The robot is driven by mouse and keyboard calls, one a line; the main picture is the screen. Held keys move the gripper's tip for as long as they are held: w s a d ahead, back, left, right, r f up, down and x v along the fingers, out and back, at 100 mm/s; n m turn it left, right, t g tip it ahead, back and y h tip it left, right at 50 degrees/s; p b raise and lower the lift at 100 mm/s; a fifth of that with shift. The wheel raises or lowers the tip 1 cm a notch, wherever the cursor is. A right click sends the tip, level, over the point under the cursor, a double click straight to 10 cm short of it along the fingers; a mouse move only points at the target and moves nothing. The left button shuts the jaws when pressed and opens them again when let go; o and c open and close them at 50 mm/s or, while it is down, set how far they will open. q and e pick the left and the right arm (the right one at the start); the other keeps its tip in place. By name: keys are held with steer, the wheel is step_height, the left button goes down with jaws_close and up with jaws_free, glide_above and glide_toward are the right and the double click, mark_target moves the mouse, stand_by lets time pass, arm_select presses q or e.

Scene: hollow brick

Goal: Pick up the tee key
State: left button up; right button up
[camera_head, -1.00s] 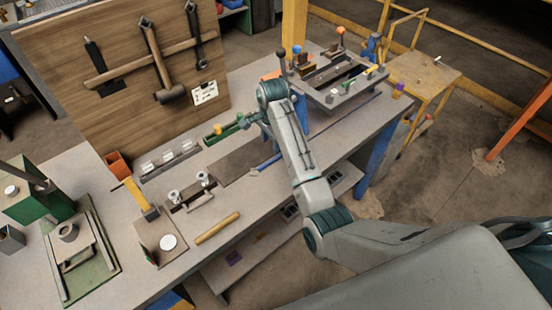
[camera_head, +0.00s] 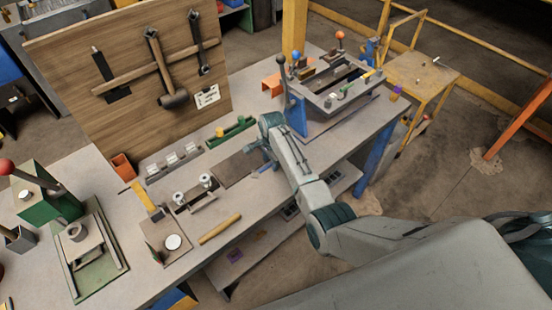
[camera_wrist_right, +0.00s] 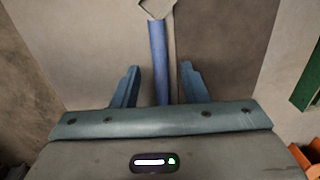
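A blue rod, which looks like the tee key (camera_wrist_right: 158,50), lies on the bench. In the right wrist view it runs up between my fingers to a pale end piece at the top edge, which is cut off. In the head view only a small blue part of the tee key (camera_head: 266,168) shows beside my gripper. My right gripper (camera_wrist_right: 160,82) is open, with one finger on each side of the rod and gaps on both sides. It also shows small in the head view (camera_head: 260,158). My left gripper is not in view.
A brown mat (camera_head: 236,169) lies left of my right gripper. A green rack (camera_head: 231,132) sits behind it and a raised fixture with levers (camera_head: 330,100) stands to the right. A wooden cylinder (camera_head: 219,228) lies near the front edge. A tool board (camera_head: 70,105) stands behind.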

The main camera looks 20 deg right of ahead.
steer(key=shift+f, duration=0.2)
jaws_close()
stand_by(0.7)
